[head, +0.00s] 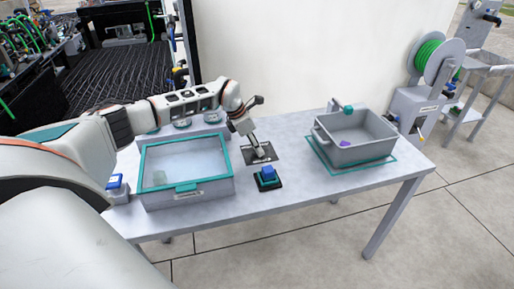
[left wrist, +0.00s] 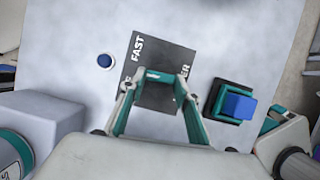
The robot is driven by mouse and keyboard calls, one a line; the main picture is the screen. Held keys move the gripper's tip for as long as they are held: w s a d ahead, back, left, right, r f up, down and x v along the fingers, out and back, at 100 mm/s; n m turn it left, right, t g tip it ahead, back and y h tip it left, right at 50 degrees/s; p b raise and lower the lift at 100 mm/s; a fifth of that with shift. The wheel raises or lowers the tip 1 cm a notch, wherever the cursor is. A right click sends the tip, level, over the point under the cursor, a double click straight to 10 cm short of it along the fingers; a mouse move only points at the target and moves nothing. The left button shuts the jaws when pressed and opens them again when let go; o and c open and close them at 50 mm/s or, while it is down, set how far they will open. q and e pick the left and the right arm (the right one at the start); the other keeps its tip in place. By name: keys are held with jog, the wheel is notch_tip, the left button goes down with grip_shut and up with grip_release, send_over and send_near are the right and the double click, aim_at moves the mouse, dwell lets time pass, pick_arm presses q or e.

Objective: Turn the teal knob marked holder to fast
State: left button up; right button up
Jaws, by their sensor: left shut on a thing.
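A dark label plate (head: 270,154) lies on the grey table, right of the teal-framed box. In the left wrist view the plate (left wrist: 151,52) reads FAST on its left side and letters ending in ER on its right, partly covered by a finger. My left gripper (head: 259,150) points down onto the plate. In the wrist view its fingers (left wrist: 161,78) are closed around the small teal knob (left wrist: 154,74), which shows only as a sliver between the tips. The knob's pointing direction is hidden. My right gripper is in neither view.
A blue button on a black and teal base (head: 267,176) stands close in front of the plate. A teal-framed clear-lidded box (head: 187,191) is at left. A grey tote (head: 357,151) stands on a teal-outlined area at right. A cable reel (head: 440,58) is beyond.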

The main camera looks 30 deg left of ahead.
pick_arm(q)
jog(key=shift+w+a+f+m+h+b, duration=0.15)
jog(key=shift+m+h+b, duration=0.25)
jog(key=shift+m, duration=0.6)
jog(key=shift+f+m+g+b, duration=0.1)
jog(key=shift+m+g+b, duration=0.4)
jog(key=shift+m+b, duration=0.35)
jog(key=m+g+b, duration=0.1)
jog(key=m+b, duration=0.1)
jog(key=m, duration=0.1)
jog(key=shift+w+a+h, duration=0.1)
jog(key=shift+w+h, duration=0.05)
jog(key=shift+h, duration=0.15)
jog(key=shift+m+b, duration=0.25)
jog(key=shift+b, duration=0.15)
jog(key=shift+m+g+b, duration=0.3)
jog(key=shift+m+b, duration=0.1)
jog(key=shift+w+r, duration=0.1)
jog(key=shift+r, duration=0.1)
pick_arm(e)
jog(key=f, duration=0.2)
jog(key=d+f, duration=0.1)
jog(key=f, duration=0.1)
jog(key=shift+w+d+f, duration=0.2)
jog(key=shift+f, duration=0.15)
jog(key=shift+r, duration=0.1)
